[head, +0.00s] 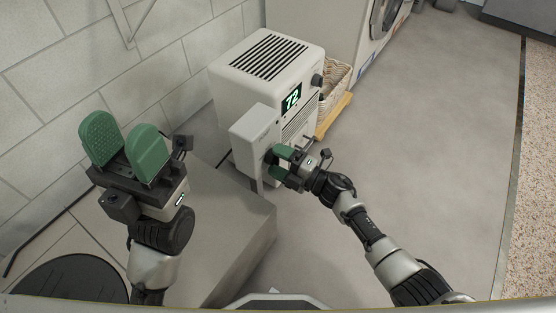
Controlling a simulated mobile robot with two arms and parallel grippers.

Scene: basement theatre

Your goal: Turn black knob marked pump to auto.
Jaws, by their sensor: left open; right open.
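A white dehumidifier (245,72) with a lit display reading 72 (292,98) stands by the wall. A smaller pale box (252,132) sits against its near side. A dark round part (270,153), perhaps a knob, shows partly at the fingertips. The fingers hide much of it, and I cannot read any marking or tell if they touch it. My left gripper (122,137) is open and empty, raised at the left.
A grey block (235,235) stands below the small box, between my arms. A wicker basket (337,82) is behind the dehumidifier, and a white front-loading machine (350,35) stands further back. The grey floor (430,130) at right is clear.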

